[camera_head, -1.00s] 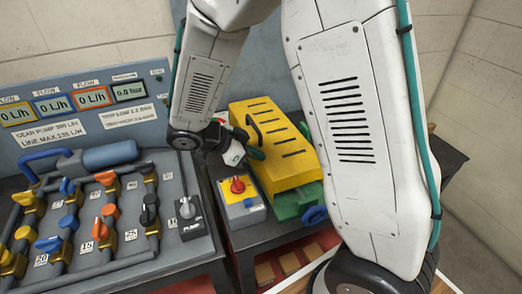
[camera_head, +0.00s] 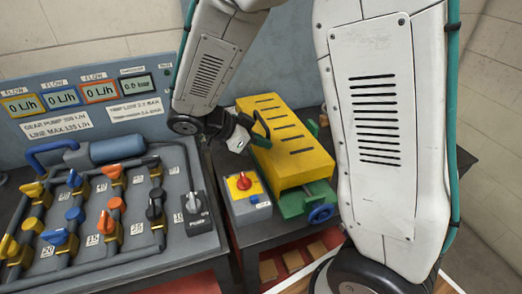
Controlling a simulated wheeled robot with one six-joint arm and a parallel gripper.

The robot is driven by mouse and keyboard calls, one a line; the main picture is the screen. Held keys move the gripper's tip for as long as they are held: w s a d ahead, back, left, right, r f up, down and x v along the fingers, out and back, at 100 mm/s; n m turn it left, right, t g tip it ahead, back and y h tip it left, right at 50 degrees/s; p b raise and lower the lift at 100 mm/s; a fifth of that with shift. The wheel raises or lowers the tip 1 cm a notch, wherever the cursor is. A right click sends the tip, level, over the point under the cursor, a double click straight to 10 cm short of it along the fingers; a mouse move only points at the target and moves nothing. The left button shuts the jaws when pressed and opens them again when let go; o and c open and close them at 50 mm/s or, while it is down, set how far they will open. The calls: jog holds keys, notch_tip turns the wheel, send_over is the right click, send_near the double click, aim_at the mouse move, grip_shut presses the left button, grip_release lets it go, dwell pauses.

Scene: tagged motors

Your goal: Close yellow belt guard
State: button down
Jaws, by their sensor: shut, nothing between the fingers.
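The yellow belt guard (camera_head: 296,160) is a slotted box-like cover over a green machine base (camera_head: 292,204), in the middle of the head view. A dark bar handle (camera_head: 262,124) stands at its left side. My gripper (camera_head: 240,141) is shut and empty, just left of the guard near this handle. I cannot tell whether it touches the handle or guard. My arm stands in front of the area to the guard's right. Whether the guard is fully seated cannot be seen.
A grey box with a red knob on a yellow plate (camera_head: 243,182) stands front-left of the guard. A blue handwheel (camera_head: 321,213) sticks out at the base's front. A valve panel (camera_head: 100,215) with pipes and coloured handles fills the left.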

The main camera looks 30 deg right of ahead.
jog(key=a+f, duration=0.1)
jog(key=a, duration=0.2)
jog(key=w+a+f, duration=0.1)
jog(key=a, duration=0.5)
jog(key=shift+w+f, duration=0.4)
jog(key=shift+n, duration=0.7)
jog(key=shift+s+f+n, duration=0.2)
jog(key=shift+s+n, duration=0.05)
jog(key=shift+n, duration=0.75)
jog(key=s+n, duration=0.1)
jog(key=n, duration=0.1)
jog(key=s+n+g+y, duration=0.1)
jog(key=n, duration=0.1)
jog(key=shift+s+f, duration=0.1)
jog(key=shift+s, duration=0.2)
jog(key=s+d+r+n+t+y, duration=0.2)
jog(key=s+d+r+n+y, duration=0.2)
jog(key=s+r+n, duration=0.2)
jog(key=s+d+r+n+t+y, duration=0.2)
jog(key=s+r+n+y, duration=0.3)
jog(key=s+r, duration=0.4)
jog(key=s+d+n, duration=0.1)
jog(key=s, duration=0.2)
jog(key=shift+s+d+r+n, duration=0.15)
jog(key=shift+d+r+n, duration=0.15)
jog(key=shift+d+r, duration=0.1)
